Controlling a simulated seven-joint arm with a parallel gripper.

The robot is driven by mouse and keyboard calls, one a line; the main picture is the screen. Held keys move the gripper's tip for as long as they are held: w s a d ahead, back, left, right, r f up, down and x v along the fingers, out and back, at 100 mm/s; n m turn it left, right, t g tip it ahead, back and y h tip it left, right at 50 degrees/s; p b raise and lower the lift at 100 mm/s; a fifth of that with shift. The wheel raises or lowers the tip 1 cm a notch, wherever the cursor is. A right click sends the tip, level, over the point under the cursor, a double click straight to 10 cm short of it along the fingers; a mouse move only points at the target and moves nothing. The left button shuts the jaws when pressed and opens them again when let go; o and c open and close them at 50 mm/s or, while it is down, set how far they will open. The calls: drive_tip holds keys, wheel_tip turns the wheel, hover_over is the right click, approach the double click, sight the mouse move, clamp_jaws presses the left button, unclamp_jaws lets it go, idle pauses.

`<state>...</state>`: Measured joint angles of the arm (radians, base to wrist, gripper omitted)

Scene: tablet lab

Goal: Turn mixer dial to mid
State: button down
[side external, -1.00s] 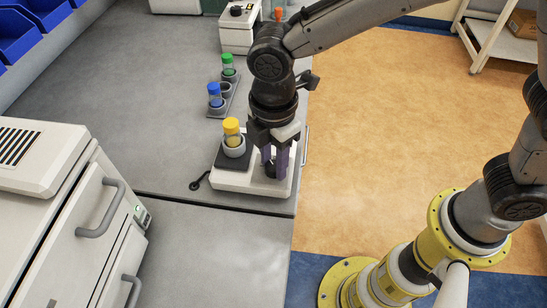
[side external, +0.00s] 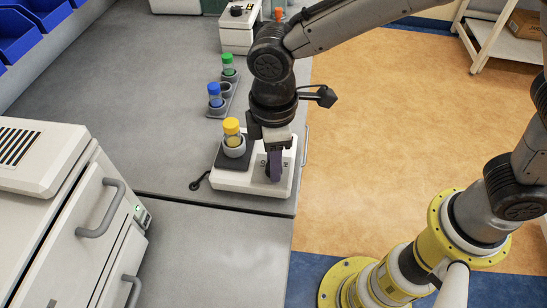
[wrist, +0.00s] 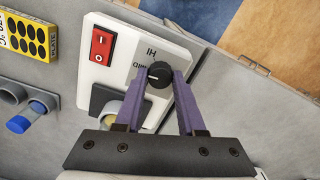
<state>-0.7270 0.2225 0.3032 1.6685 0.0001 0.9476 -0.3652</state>
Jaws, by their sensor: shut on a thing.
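The mixer (side external: 225,186) is a white box on the grey bench. A yellow-capped vial (side external: 232,126) stands upright in its holder. In the wrist view the mixer's white top (wrist: 118,72) carries a black round dial (wrist: 159,75) with a short pale pointer line. HI is printed above the dial, and a MID label is at its upper left. The pointer lies roughly level in the picture; I cannot tell its exact setting. My gripper (wrist: 160,77) has its purple fingers on either side of the dial, shut on it. In the side view my gripper (side external: 275,177) points down over the mixer's right part.
A red switch (wrist: 102,44) is on the mixer. A rack holds a blue-capped vial (side external: 215,95) and a green-capped vial (side external: 228,64) behind it. A white device (side external: 236,38) stands farther back. A white cabinet (side external: 60,190) is at left. The front bench is clear.

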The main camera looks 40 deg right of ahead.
drive_tip(key=shift+r, duration=0.1)
drive_tip(key=c, duration=0.5)
unclamp_jaws()
wheel_tip(320, 180, up, 14)
idle(0.3)
